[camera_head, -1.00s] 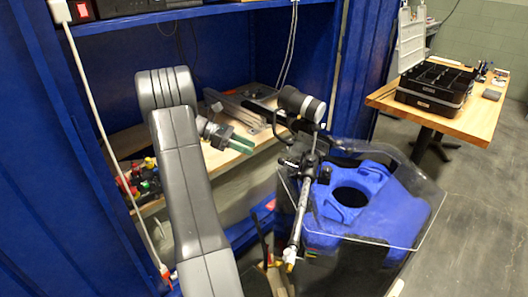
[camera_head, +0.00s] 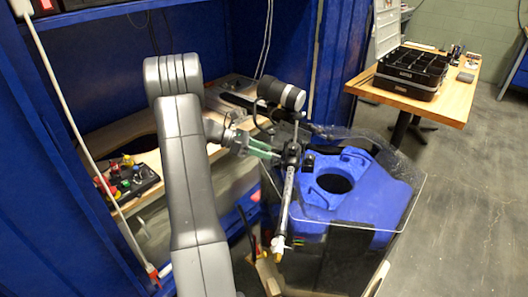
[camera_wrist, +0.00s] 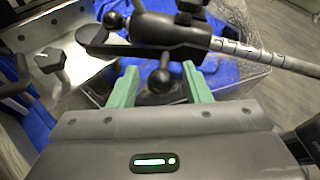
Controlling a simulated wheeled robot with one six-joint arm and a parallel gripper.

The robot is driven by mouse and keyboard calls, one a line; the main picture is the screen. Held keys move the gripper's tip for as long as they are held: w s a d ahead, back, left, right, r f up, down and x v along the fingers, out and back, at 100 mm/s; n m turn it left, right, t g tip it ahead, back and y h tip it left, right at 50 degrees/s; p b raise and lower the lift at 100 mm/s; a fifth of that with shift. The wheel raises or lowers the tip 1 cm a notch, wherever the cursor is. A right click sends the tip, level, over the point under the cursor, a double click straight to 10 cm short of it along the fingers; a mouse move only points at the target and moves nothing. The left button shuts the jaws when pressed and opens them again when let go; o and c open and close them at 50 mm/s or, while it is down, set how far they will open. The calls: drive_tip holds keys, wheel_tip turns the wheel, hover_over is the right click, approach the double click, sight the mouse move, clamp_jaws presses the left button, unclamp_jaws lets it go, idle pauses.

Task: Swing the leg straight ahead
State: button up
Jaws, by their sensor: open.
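The leg, a thin dark and silver rod (camera_head: 287,205) with a pale, yellow-ended tip, hangs from a black clamp (camera_head: 291,155) on the near side of the tank in the head view. In the wrist view the rod (camera_wrist: 265,57) runs right from the clamp (camera_wrist: 160,35). My gripper (camera_head: 274,155) reaches the clamp from the left. In the wrist view my gripper (camera_wrist: 161,88) has its green fingers apart, on either side of a black ball-ended knob (camera_wrist: 160,80) below the clamp. I cannot tell whether they touch it.
The clear-walled tank (camera_head: 408,215) holds a blue body (camera_head: 350,205) with a round opening. A black cylinder with a pale band (camera_head: 281,92) sits above the clamp. A blue cabinet (camera_head: 50,130) stands left, with a button box (camera_head: 128,180) on its bench. Open floor lies right.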

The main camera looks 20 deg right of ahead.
drive_tip(key=shift+s+d+f, duration=0.1)
drive_tip(key=shift+s+d, duration=0.05)
drive_tip(key=shift+d, duration=0.1)
clamp_jaws()
